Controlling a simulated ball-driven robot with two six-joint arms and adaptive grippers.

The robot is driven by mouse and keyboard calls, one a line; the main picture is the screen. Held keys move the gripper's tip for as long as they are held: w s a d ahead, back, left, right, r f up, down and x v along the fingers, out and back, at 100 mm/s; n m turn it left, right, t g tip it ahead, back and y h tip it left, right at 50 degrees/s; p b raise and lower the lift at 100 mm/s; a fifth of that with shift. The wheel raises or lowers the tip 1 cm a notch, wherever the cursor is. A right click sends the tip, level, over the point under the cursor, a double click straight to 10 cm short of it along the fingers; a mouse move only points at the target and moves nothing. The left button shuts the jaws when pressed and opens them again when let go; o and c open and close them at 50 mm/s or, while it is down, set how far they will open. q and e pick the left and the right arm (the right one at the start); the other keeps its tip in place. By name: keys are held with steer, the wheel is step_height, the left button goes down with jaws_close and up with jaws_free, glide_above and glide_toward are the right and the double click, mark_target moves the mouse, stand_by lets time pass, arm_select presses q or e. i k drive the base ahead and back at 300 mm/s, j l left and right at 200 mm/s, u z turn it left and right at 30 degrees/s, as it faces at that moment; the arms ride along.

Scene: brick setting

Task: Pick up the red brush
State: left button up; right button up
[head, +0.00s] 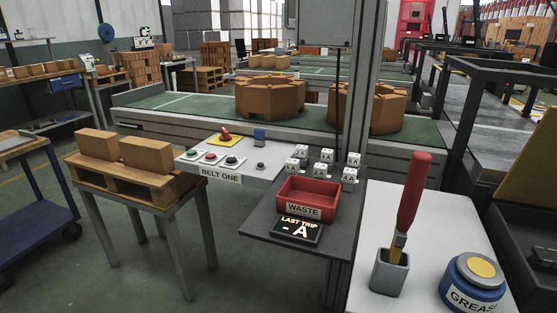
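The red brush (413,190) stands nearly upright in a small grey square cup (388,276), leaning slightly right at the top. Its thick red handle points up, with a yellow-brown part below that goes into the cup. The lower end is hidden inside the cup. The cup stands on a white tabletop (436,222) at the right front. Neither of my grippers is in view.
A blue grease tin (473,283) stands right of the cup. To the left, a dark shelf (259,221) bears a red waste bin (307,197), several white labelled cubes and a sign. Further left are the button panel (229,168) and a pallet table (136,180).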

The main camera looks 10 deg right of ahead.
mark_target(419, 169)
steer(key=i+j+z, duration=0.2)
steer(key=j+z, duration=0.2)
steer(key=i+j+z, duration=0.1)
steer(key=j+z, duration=0.3)
steer(key=j, duration=0.2)
steer(key=j+z, duration=0.4)
steer(key=j, duration=0.15)
